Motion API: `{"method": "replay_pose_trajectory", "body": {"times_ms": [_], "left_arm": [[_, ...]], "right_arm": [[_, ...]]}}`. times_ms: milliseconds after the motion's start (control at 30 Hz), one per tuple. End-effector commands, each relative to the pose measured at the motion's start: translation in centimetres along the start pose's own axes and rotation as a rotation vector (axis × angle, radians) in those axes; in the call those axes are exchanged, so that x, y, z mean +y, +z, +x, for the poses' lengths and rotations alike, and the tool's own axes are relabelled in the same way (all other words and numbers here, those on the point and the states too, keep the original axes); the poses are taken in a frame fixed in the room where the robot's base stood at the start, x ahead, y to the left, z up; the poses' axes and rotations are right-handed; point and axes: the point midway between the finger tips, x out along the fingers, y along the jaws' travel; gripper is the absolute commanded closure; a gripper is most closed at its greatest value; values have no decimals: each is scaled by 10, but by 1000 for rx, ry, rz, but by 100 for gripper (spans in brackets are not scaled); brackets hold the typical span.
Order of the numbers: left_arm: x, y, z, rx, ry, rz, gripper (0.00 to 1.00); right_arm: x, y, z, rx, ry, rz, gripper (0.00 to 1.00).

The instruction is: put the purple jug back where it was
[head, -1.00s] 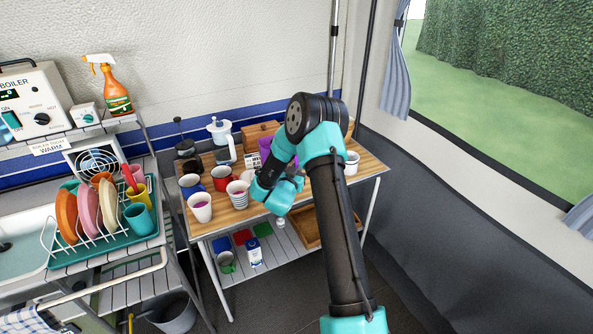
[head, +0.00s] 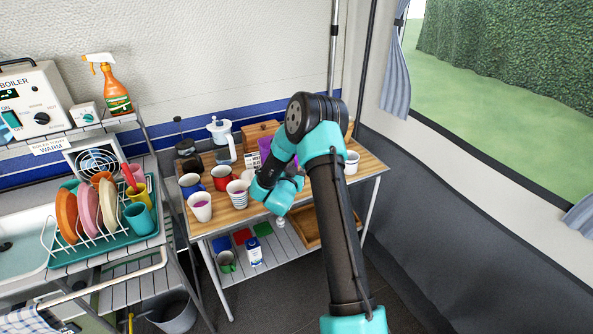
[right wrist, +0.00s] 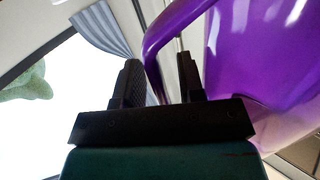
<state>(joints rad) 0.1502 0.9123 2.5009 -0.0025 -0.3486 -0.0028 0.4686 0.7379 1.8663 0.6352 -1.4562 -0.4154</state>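The purple jug (head: 264,146) stands on the wooden tabletop (head: 236,213), mostly hidden behind my right arm in the head view. In the right wrist view the jug (right wrist: 265,60) fills the upper right, with its handle curving down between the two fingers of my right gripper (right wrist: 158,82). The handle is close to the left finger, and a gap shows between it and the right finger, so the gripper looks open around the handle. The fingertips are hidden in the head view. My left gripper is in neither view.
Several cups stand left of my right arm, including a red mug (head: 222,178) and a striped cup (head: 238,193). A white cup (head: 351,163) is at the right end.

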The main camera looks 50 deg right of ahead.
Motion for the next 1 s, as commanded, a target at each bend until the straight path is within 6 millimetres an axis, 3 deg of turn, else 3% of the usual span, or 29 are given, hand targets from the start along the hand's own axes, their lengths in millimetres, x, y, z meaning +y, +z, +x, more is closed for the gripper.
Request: {"method": "replay_pose_trajectory", "body": {"times_ms": [167,700,1000], "left_arm": [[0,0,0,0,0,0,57],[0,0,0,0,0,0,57],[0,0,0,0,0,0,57]], "right_arm": [[-1,0,-16,-1,-2,1,64],[-1,0,-108,-2,-2,-1,64],[0,0,-120,0,1,0,64]]}}
